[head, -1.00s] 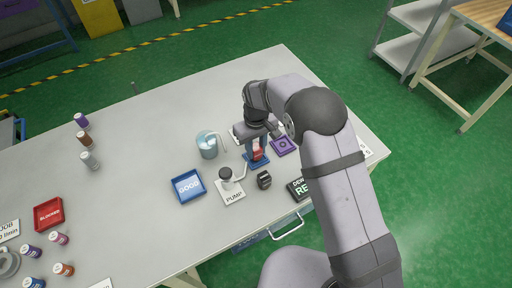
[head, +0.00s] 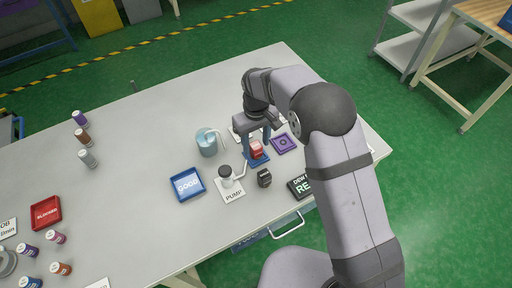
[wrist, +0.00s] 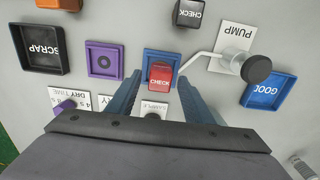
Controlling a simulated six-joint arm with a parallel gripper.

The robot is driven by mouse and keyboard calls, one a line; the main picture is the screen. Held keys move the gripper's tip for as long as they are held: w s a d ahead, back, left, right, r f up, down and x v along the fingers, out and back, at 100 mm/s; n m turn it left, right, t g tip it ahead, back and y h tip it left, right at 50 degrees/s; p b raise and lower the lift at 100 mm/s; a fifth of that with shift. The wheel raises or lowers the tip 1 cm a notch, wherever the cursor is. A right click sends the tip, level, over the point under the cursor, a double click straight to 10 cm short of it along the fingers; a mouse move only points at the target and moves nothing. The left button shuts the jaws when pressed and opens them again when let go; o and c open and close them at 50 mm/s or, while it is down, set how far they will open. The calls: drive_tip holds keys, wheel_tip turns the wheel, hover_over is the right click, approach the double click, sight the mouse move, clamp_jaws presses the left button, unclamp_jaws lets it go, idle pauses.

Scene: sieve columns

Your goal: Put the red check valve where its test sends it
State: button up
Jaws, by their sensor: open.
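The red check valve (head: 257,149), labelled CHECK, sits on a small blue square stand (head: 258,162) beside the pump. In the wrist view the red valve (wrist: 161,78) stands on the blue stand (wrist: 149,57), between and beyond my two fingers. My gripper (head: 256,136) is open above the valve, with a finger to each side and gaps showing in the wrist view. The blue GOOD tray (head: 187,185) lies left of the pump (head: 228,185). The red BLOCKED tray (head: 45,212) is far left. A black SCRAP tray (wrist: 41,50) shows in the wrist view.
A purple square tray (head: 285,143) lies right of the stand. A black CHECK block (head: 264,178) stands in front. A clear blue jug (head: 207,144) is to the left. DRY TIME (wrist: 78,101) and SAMPLE (wrist: 153,108) cards lie close by. Several capped vials stand at left.

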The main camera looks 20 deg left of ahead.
sight(260, 144)
drive_tip(key=shift+w+r+b, duration=0.15)
drive_tip(key=shift+r+b, duration=0.2)
drive_tip(key=shift+r, duration=0.8)
drive_tip(key=shift+w+r+b, duration=0.15)
drive_tip(key=shift+r+b, duration=0.15)
drive_tip(key=shift+r, duration=0.85)
drive_tip(key=shift+d, duration=0.1)
drive_tip(key=shift+d+r, duration=0.15)
drive_tip(key=shift+d, duration=0.25)
drive_tip(key=s+d+r+m, duration=0.1)
drive_tip(key=s+d+m, duration=0.2)
drive_tip(key=d, duration=0.9)
drive_tip(key=s+d+r+m, duration=0.2)
drive_tip(key=s+d+m, duration=0.2)
drive_tip(key=s+d, duration=0.5)
drive_tip(key=d, duration=0.3)
drive_tip(key=shift+d, duration=0.4)
drive_tip(key=shift+o, duration=0.4)
drive_tip(key=s+d+f+m, duration=0.1)
drive_tip(key=s+d+m, duration=0.1)
drive_tip(key=s+d, duration=0.2)
drive_tip(key=s, duration=0.3)
drive_tip(key=shift+s+f, duration=0.2)
drive_tip(key=shift+f, duration=0.05)
